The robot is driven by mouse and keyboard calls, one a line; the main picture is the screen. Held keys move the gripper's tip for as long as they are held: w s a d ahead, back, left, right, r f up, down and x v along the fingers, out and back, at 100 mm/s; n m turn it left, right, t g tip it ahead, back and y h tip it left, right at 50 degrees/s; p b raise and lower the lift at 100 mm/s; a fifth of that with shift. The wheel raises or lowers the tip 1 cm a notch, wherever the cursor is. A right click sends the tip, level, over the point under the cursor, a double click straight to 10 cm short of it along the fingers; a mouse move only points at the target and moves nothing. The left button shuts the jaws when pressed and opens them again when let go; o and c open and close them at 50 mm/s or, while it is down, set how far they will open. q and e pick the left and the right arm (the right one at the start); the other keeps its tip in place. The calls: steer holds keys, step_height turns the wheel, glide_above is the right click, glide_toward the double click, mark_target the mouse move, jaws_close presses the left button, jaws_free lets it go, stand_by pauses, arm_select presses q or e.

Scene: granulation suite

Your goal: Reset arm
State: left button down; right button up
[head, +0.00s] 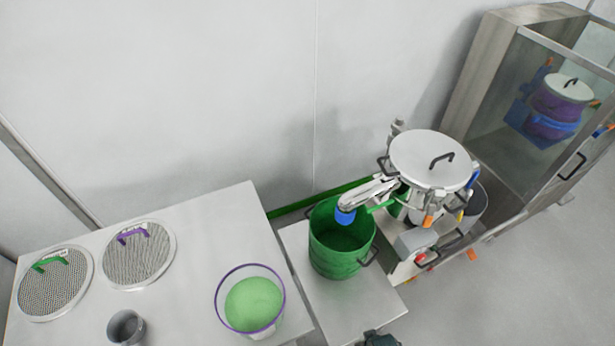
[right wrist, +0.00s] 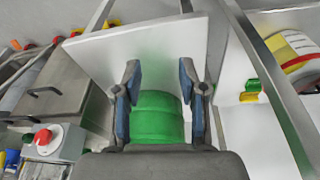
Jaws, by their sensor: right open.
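My right gripper (right wrist: 160,72) is open in the right wrist view, its two dark fingers spread with nothing held between them. A green bucket (right wrist: 157,118) shows beyond and between the fingers. In the head view, a dark part that looks like my right gripper (head: 380,340) just enters at the bottom edge, apart from the green bucket (head: 335,262). The bucket stands upright and open on a small metal table (head: 350,305), below the blue-tipped spout (head: 346,214) of a machine. My left gripper is not in view.
The machine (head: 432,160) with a lidded steel pot stands behind the bucket, beside a glass-fronted cabinet (head: 500,110). At left, a larger table (head: 195,245) holds two round sieves (head: 138,254), a purple-rimmed bowl (head: 251,300) of green material and a metal cup (head: 127,327). Open floor lies at lower right.

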steer(key=s+d+f, duration=0.1)
steer(key=s+f, duration=0.5)
steer(key=f, duration=0.7)
steer(key=s+d+f+g, duration=0.1)
steer(key=s+f, duration=0.6)
steer(key=f, duration=0.6)
steer(key=shift+s+g, duration=0.2)
steer(key=shift+g, duration=0.1)
steer(key=shift+o, duration=0.4)
